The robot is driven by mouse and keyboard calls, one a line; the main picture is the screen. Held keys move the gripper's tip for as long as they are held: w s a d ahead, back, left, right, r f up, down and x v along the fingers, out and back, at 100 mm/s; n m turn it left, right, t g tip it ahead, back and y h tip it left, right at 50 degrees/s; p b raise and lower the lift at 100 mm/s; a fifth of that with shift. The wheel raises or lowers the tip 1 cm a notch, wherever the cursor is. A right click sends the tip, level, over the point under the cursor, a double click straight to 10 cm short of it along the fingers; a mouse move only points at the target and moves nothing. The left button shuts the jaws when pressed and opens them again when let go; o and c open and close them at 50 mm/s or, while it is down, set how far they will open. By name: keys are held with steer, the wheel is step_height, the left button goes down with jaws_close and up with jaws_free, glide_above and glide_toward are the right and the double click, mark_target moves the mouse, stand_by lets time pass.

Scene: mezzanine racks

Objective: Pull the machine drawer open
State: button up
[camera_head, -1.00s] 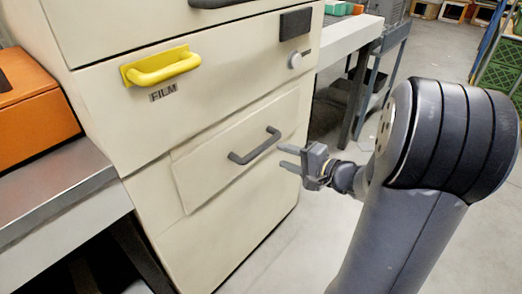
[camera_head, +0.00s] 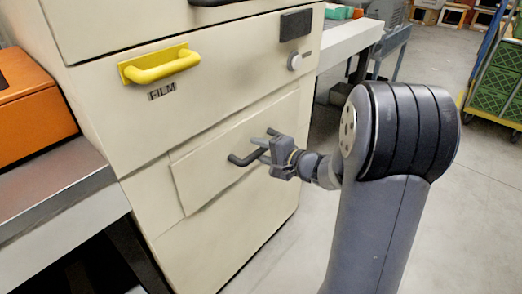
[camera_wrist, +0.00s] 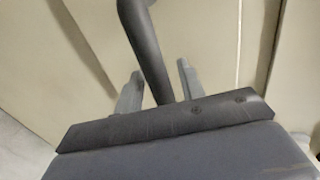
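The machine (camera_head: 130,110) is a tall cream cabinet. Its lower drawer (camera_head: 205,175) has a dark grey bar handle (camera_head: 238,160), and the drawer front looks closed against the cabinet. My gripper (camera_head: 264,144) is at the right part of this handle and hides some of it. In the wrist view the handle (camera_wrist: 146,45) runs between the two fingers of my gripper (camera_wrist: 160,70). The fingers stand apart, with a gap showing beside the bar, so they are not closed on it.
A yellow handle (camera_head: 160,65) marked FILM, a dark panel (camera_head: 295,25) and a round knob (camera_head: 295,61) are higher on the machine. An orange box (camera_head: 32,100) stands on a metal bench (camera_head: 55,185) at left.

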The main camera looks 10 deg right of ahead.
jaws_close()
steer(key=shift+s, duration=0.1)
stand_by(0.3)
steer(key=f+b+v, duration=0.2)
steer(key=v, duration=0.9)
steer(key=s+f+b+v, duration=0.1)
steer(key=f+b+v, duration=0.1)
steer(key=v, duration=1)
steer(key=shift+d+f, duration=0.25)
steer(key=shift+f, duration=0.15)
steer(key=shift+w, duration=0.15)
steer(key=shift+o, duration=0.6)
jaws_free()
